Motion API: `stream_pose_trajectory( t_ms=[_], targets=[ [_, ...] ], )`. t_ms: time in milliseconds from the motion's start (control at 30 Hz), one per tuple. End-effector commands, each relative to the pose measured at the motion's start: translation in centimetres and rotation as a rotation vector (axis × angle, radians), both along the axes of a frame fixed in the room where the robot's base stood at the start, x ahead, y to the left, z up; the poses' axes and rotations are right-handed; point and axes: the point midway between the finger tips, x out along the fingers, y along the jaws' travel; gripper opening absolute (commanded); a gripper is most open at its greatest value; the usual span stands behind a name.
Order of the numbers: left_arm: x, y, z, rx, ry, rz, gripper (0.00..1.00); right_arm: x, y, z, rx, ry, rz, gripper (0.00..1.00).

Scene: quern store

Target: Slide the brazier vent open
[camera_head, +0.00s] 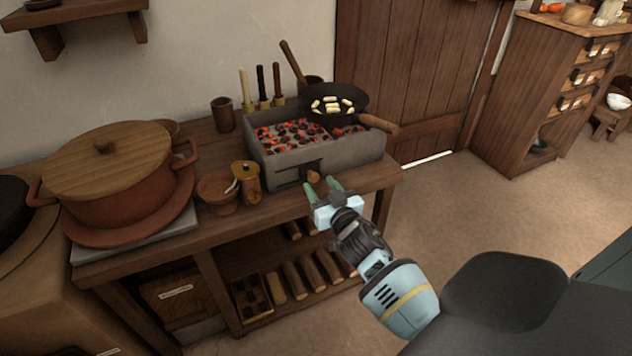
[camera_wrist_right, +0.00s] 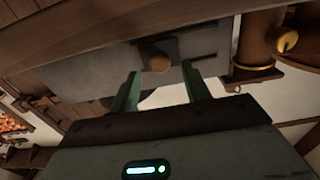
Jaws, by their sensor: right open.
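The grey brazier (camera_head: 270,162) stands on the wooden bench with glowing coals in it. On its front is the dark vent plate (camera_head: 290,174) with a round wooden knob (camera_head: 313,176). My right gripper (camera_head: 321,187) is open and empty just in front of the knob. In the right wrist view the knob (camera_wrist_right: 158,62) sits in line with the gap between the two green fingers (camera_wrist_right: 160,88), a little beyond the tips. I see no contact. How far the vent is open is not clear. My left gripper is not in view.
A black pan (camera_head: 333,92) with pale pieces rests over the brazier's right part, its handle sticking out right. A brass-lidded wooden pot (camera_head: 245,186) and a small bowl (camera_head: 217,196) stand close left. A large lidded pot (camera_head: 115,185) is farther left.

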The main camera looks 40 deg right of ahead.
Motion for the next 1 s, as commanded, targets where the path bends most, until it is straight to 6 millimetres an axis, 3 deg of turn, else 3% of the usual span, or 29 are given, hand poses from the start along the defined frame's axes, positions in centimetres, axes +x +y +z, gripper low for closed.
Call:
stream_pose_trajectory(
  t_ms=[200, 600, 1000],
  targets=[
    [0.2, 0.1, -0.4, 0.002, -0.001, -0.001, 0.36, 2.3, -0.5, 0.0, -0.001, 0.000, 0.001, 0.47],
    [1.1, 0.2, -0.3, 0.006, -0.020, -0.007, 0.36, 3.0, -0.7, 0.0, -0.001, 0.000, 0.001, 0.47],
    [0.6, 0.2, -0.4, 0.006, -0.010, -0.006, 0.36, 2.9, -0.7, 0.0, -0.001, 0.001, 0.000, 0.00]
  ],
)
